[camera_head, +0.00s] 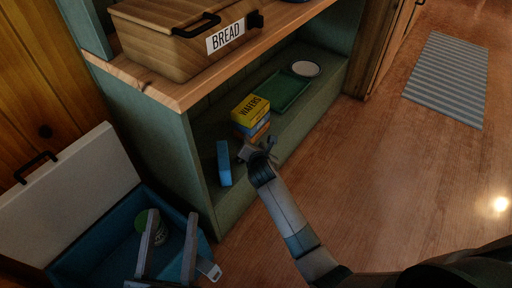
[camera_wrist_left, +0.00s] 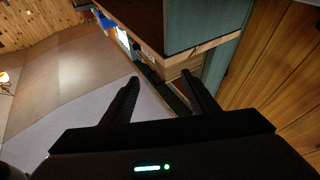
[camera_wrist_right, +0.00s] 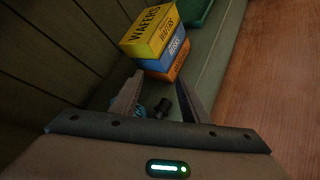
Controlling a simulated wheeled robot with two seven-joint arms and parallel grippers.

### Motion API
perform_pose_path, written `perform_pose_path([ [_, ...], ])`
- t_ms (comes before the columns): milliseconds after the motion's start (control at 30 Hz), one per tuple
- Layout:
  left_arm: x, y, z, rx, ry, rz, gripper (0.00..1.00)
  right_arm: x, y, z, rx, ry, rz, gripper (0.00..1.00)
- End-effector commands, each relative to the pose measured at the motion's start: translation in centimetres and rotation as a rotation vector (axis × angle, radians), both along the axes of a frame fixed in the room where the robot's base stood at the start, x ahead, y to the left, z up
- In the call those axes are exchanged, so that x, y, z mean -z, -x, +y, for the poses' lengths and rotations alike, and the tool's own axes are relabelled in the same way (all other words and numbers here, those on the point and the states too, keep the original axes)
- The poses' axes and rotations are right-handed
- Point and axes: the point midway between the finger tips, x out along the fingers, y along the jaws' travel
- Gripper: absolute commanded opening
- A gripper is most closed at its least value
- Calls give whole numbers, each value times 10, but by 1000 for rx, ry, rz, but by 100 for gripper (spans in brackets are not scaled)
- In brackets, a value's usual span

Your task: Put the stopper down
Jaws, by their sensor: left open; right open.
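A small dark knob-shaped piece, probably the stopper (camera_wrist_right: 163,106), sits low between the fingers of my right gripper (camera_wrist_right: 160,78) in the right wrist view. A bluish part shows beside the left finger; I cannot tell whether it belongs to the stopper. My right gripper (camera_head: 259,148) is open inside the lower shelf (camera_head: 215,133), just in front of the stacked boxes. In the head view the stopper cannot be made out clearly. My left gripper (camera_head: 173,216) is open and empty above the blue cooler (camera_head: 98,250); its fingers also show in the left wrist view (camera_wrist_left: 160,78).
Stacked wafer boxes (camera_head: 250,108) stand behind the right gripper, with a blue block (camera_head: 224,164) to its left. A green tray (camera_head: 290,84) and white plate (camera_head: 306,68) lie farther back. A bread box (camera_head: 170,45) stands above.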

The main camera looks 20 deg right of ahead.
Motion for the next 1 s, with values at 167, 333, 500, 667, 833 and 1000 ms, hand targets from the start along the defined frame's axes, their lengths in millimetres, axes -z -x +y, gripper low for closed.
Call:
perform_pose_path([
  [167, 21, -12, 1, 2, -47, 129, 54, -13, 20, 3, -1, 1, -1, 42],
  [333, 43, -20, 4, 4, -88, 247, 54, -22, 37, 6, -1, 1, -1, 42],
  [500, 60, -22, 6, 5, -116, 331, 54, -28, 50, 7, 0, 0, 0, 42],
  [667, 68, -23, 7, 6, -129, 370, 54, -30, 56, 9, 0, 0, 0, 42],
  [833, 70, -23, 8, 6, -132, 378, 54, -30, 57, 9, 0, 0, 0, 42],
  [1000, 70, -23, 8, 6, -131, 377, 54, -30, 57, 9, 0, 0, 0, 42],
])
